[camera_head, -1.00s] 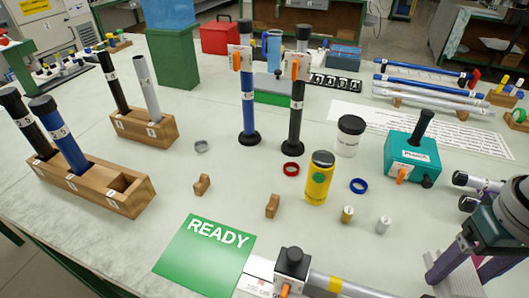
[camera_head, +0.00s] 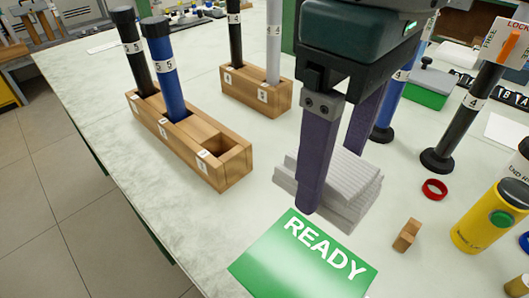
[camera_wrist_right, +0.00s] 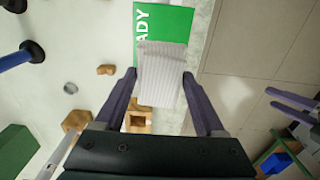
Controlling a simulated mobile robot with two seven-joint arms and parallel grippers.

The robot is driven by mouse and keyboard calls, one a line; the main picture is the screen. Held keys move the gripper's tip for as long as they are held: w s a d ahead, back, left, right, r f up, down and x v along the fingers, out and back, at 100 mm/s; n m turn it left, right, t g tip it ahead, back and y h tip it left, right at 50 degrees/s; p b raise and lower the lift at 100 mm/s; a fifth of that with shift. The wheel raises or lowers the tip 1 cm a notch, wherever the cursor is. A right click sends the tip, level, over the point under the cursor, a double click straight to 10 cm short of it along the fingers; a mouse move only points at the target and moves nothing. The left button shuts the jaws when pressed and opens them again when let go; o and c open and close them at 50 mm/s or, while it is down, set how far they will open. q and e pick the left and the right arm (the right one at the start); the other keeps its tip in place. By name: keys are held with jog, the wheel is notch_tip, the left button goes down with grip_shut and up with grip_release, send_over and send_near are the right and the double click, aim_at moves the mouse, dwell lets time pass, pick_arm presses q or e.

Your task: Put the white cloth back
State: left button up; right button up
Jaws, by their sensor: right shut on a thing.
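The white cloth (camera_head: 345,195) is a folded, ribbed stack beside the green READY card (camera_head: 300,265) in the head view. My right gripper (camera_head: 335,178) is shut on it, one purple finger on each side. In the right wrist view the cloth (camera_wrist_right: 160,72) sits between the fingertips and covers part of the READY card (camera_wrist_right: 165,20) and of the wooden rack. I cannot tell how far it is above the table. My left gripper (camera_wrist_right: 294,106) shows only at the right edge of the wrist view, empty, its fingers apart.
A wooden rack (camera_head: 205,158) with a black and a blue rod stands left of the cloth; another rack (camera_head: 250,92) is behind. Upright rods on black bases, a red ring (camera_head: 434,189), a wooden block (camera_head: 407,235) and a yellow bottle (camera_head: 490,222) stand right. The left table edge is clear.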

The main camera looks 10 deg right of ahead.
jog(key=b, duration=0.3)
send_over(304, 271)
notch_tip(304, 271, down, 15)
jog(key=shift+f, duration=0.1)
notch_tip(304, 271, down, 4)
jog(key=shift+r+b, duration=0.2)
jog(key=shift+b, duration=0.65)
jog(key=shift+f, duration=0.25)
jog(key=shift+f, duration=0.1)
jog(key=o, duration=1.2)
jog(key=shift+c, duration=0.2)
notch_tip(304, 271, up, 12)
jog(key=p, duration=0.3)
